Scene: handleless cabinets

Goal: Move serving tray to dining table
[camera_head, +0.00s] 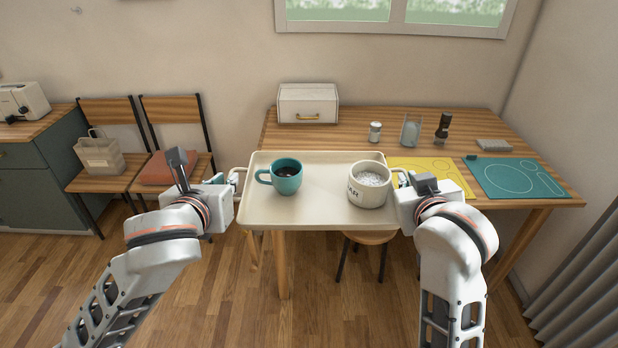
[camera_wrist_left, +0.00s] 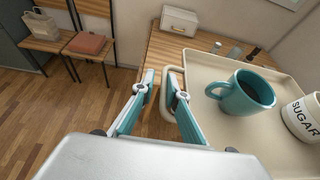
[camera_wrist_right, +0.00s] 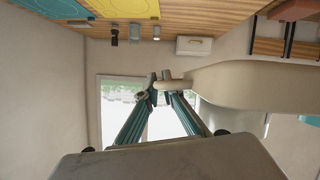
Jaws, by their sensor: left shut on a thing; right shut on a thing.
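The cream serving tray (camera_head: 320,212) is level in front of the dining table (camera_head: 350,117), its far part overlapping the table's near edge in the head view. A teal mug (camera_head: 287,176) with dark contents and a white sugar bowl (camera_head: 369,186) stand upright on it. My left gripper (camera_head: 236,181) is shut on the tray's left handle, which also shows in the left wrist view (camera_wrist_left: 170,95). My right gripper (camera_head: 402,181) is shut on the right handle, seen in the right wrist view (camera_wrist_right: 172,84). Whether the tray touches the table is unclear.
The table holds a bread box (camera_head: 308,103), a shaker (camera_head: 375,132), a glass holder (camera_head: 411,131), a dark mill (camera_head: 443,127), a yellow placemat (camera_head: 425,168) and a teal placemat (camera_head: 514,177). A stool (camera_head: 369,238) is below the tray. Chairs (camera_head: 110,180) stand left. The table's left-middle top is clear.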

